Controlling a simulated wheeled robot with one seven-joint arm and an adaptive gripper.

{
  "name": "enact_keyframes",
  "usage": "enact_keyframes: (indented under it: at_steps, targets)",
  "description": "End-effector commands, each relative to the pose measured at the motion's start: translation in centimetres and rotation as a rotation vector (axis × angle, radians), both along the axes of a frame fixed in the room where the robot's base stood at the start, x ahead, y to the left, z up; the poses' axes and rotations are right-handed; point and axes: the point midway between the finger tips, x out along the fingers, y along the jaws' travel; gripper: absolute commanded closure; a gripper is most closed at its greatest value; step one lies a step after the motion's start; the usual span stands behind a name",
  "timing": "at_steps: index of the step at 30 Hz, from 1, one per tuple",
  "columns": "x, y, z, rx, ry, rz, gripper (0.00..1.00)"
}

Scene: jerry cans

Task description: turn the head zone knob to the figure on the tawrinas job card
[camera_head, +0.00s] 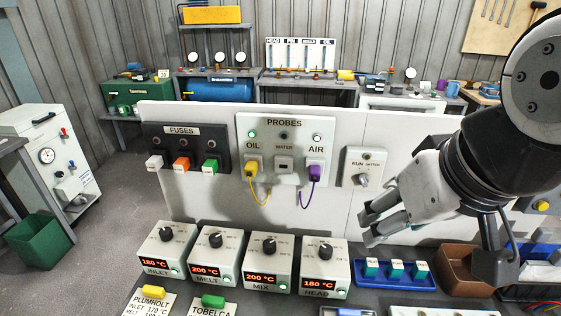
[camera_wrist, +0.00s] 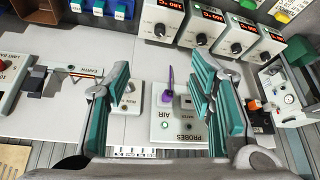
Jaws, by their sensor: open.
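The HEAD box (camera_head: 325,270) is the rightmost of the row of zone boxes in the head view. Its black knob (camera_head: 325,252) sits on the sloped top, above a red display reading 180 °C. The knob also shows at the top of the wrist view (camera_wrist: 160,30). My gripper (camera_head: 368,229) is open and empty, above and to the right of the HEAD box, apart from it. Its teal-padded fingers are spread in the wrist view (camera_wrist: 158,70). The readable job cards are PLUMHOLT (camera_head: 151,303) and TOBELCA (camera_head: 210,312), both cut off. I see no readable Tawrinas card.
The MIX (camera_head: 269,264), MELT (camera_head: 215,256) and INLET (camera_head: 167,249) boxes stand left of HEAD. Behind is an upright panel with PROBES (camera_head: 285,150) and a RUN switch (camera_head: 363,180). A blue tray (camera_head: 392,283) and a brown bin (camera_head: 465,270) are to the right.

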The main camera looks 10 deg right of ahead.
Motion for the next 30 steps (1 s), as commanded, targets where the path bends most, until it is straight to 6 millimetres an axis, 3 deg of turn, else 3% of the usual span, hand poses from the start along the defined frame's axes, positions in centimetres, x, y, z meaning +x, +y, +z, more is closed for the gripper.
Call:
enact_keyframes:
  at_steps: [5,11,21,25,30]
  targets:
    - [1.9,0.1,-0.7,0.051,0.044,-0.070,0.51]
    - [7.1,0.2,-3.0,0.176,0.165,-0.303,0.51]
    - [16.3,0.3,-10.0,0.285,0.359,-0.782,0.51]
    - [19.0,0.3,-13.1,0.289,0.405,-0.948,0.51]
    - [20.9,0.2,-15.7,0.284,0.431,-1.090,0.51]
